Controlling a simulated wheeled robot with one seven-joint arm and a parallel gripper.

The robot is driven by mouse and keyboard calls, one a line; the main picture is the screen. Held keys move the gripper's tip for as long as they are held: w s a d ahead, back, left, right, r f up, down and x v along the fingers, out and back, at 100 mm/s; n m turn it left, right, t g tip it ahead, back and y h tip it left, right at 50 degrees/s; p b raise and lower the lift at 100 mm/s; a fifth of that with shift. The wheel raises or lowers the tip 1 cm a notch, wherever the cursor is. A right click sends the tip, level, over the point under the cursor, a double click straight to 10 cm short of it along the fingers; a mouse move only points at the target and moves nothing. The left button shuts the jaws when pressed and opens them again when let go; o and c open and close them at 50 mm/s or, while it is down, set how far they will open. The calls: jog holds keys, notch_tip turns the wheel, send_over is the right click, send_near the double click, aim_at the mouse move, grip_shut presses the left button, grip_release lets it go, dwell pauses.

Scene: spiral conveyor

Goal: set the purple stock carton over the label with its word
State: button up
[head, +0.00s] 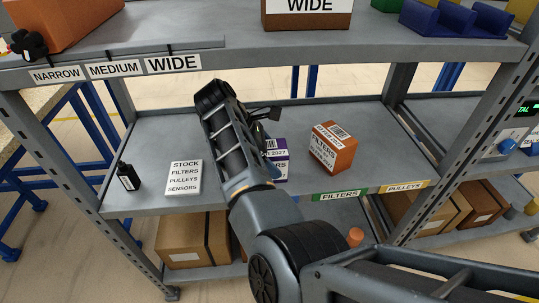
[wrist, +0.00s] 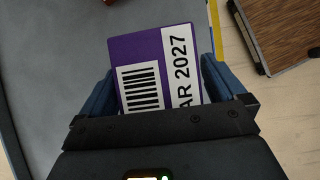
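The purple stock carton (head: 281,163) is on or just above the middle shelf, partly hidden by my arm in the head view. Its white label shows a date ending in 2027; its word is not readable. In the wrist view the carton (wrist: 140,50) lies between my gripper's blue fingers (wrist: 158,88), one close against each side, so the gripper looks shut on it. In the head view my gripper (head: 262,118) is mostly behind my arm. On the shelf's front edge are a green FILTERS label (head: 340,196) and a yellow PULLEYS label (head: 405,187). Any label further left is hidden.
An orange FILTERS carton (head: 333,147) stands right of the purple one. A white sign (head: 183,177) listing STOCK, FILTERS, PULLEYS, SENSORS and a black bottle (head: 128,176) are at left. The upper shelf (head: 215,48) overhangs. Brown boxes (head: 193,240) sit below.

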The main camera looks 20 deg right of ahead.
jog(key=shift+r, duration=0.2)
jog(key=v, duration=0.3)
jog(key=a+b+v, duration=0.1)
jog(key=v, duration=0.1)
jog(key=shift+w+f, duration=0.15)
jog(key=shift+w, duration=0.05)
jog(key=w+a+b, duration=0.3)
jog(key=a, duration=0.7)
jog(key=shift+w+a, duration=0.2)
